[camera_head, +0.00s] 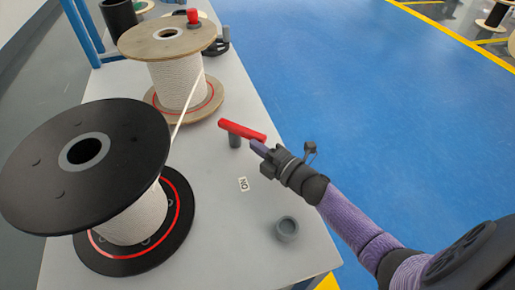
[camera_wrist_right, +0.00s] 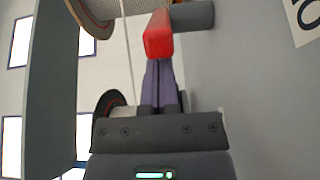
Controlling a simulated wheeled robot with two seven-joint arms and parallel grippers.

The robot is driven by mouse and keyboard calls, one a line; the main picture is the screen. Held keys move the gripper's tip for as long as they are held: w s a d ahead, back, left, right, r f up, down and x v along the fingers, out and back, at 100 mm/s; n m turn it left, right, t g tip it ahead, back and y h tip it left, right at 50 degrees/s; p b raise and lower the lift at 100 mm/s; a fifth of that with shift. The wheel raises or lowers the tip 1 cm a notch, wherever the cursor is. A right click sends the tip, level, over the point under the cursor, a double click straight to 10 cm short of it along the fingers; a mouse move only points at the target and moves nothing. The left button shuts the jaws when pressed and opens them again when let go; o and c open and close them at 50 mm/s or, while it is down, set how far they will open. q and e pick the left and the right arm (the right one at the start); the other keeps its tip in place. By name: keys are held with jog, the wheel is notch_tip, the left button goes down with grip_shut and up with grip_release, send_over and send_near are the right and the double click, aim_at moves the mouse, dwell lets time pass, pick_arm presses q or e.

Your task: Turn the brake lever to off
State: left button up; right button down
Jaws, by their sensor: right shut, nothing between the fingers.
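The red brake lever (camera_head: 242,131) sits on a short grey post (camera_head: 235,142) on the table. It points from upper left to lower right, its right end toward my right gripper (camera_head: 256,146). A white ON label (camera_head: 242,184) lies on the table in front of the post. My right gripper is shut and empty, its purple fingertips right beside the lever's right end. In the right wrist view the fingers (camera_wrist_right: 158,82) lie just below the red lever end (camera_wrist_right: 158,38); I cannot tell whether they touch. My left gripper is out of view.
A large black spool (camera_head: 90,165) with white cable stands at the left of the grey table (camera_head: 205,250). A wooden spool (camera_head: 170,60) stands behind it, with cable strung between them. A grey cup-like part (camera_head: 287,228) is near the right edge.

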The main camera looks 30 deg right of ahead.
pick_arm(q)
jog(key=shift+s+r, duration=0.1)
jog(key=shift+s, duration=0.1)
pick_arm(e)
jog(key=shift+w+d+f+n+y+b, duration=0.15)
jog(key=shift+d+n+y+b, duration=0.25)
jog(key=shift+y, duration=0.2)
jog(key=shift+w+d+f+n+g+y+b, duration=0.1)
jog(key=shift+d+n+g+y+b, duration=0.3)
jog(key=shift+y+b, duration=0.2)
jog(key=shift+w+d+f+n+g+y+b, duration=0.1)
jog(key=shift+d+n+g+y+b, duration=0.2)
jog(key=shift+n+y+b, duration=0.25)
jog(key=shift+w+d+r, duration=0.1)
jog(key=shift+d+r, duration=0.1)
jog(key=shift+d, duration=0.05)
jog(key=shift+r, duration=0.1)
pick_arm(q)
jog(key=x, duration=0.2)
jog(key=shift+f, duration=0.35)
